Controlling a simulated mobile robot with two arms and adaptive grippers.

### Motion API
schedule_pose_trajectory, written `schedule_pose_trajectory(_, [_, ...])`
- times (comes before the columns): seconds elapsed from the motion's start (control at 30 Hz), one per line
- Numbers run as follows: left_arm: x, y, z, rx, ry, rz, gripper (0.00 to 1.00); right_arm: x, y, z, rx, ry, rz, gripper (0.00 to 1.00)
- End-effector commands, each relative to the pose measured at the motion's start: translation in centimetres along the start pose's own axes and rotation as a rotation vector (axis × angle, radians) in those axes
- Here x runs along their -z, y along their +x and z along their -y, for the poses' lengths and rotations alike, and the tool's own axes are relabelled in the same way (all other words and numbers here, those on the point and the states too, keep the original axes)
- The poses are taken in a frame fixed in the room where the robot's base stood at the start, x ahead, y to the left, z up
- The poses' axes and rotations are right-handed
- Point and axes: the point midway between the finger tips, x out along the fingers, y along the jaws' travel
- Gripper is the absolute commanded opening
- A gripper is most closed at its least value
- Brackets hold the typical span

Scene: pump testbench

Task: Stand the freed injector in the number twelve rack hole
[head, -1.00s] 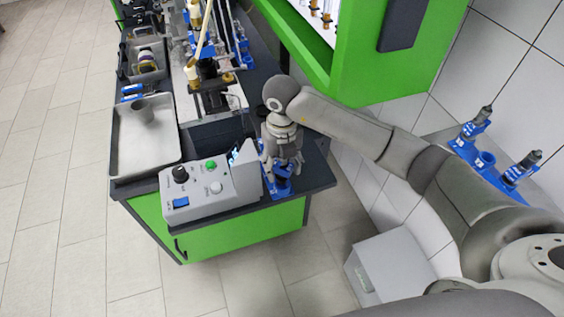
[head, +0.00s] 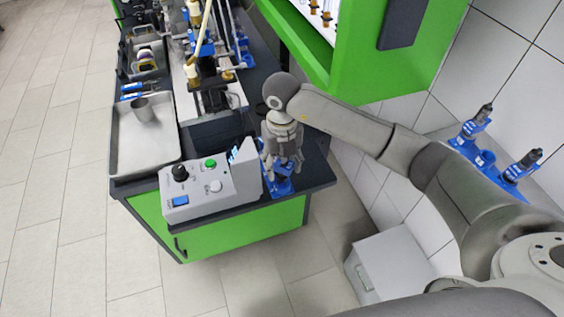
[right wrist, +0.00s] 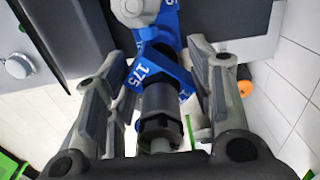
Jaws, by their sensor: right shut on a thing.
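My right gripper (head: 282,165) is at the right end of the bench, pointing down over a blue holder (head: 280,188). I cannot tell whether the injector is clear of the holder. My left gripper is not in view.
A grey control box (head: 205,190) stands close left of the right gripper. A metal tray (head: 165,155) with a grey cup (head: 144,110) lies further left. A green cabinet (head: 400,75) hangs above the back of the bench. A grey box (head: 395,262) stands on the floor.

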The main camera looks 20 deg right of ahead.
Motion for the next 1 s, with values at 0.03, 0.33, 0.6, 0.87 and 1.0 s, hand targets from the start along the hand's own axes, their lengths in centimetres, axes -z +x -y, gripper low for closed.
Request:
schedule_pose_trajectory(0.03, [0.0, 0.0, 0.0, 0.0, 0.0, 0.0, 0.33, 0.0, -0.1, 0.0, -0.001, 0.0, 0.001, 0.12])
schedule_pose_trajectory(0.33, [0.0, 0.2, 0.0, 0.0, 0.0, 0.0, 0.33, 0.0, -0.1, -0.1, -0.001, 0.0, 0.001, 0.12])
schedule_pose_trajectory(0.6, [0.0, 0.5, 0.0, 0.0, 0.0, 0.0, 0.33, 0.0, 0.3, -0.1, -0.001, 0.0, 0.001, 0.12])
schedule_pose_trajectory(0.87, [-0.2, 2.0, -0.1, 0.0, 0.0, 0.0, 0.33, 0.0, 2.1, 0.0, -0.001, 0.0, 0.0, 0.12])
schedule_pose_trajectory(1.0, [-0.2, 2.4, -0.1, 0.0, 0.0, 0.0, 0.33, -0.1, 2.6, 0.0, -0.001, 0.0, 0.001, 0.12])
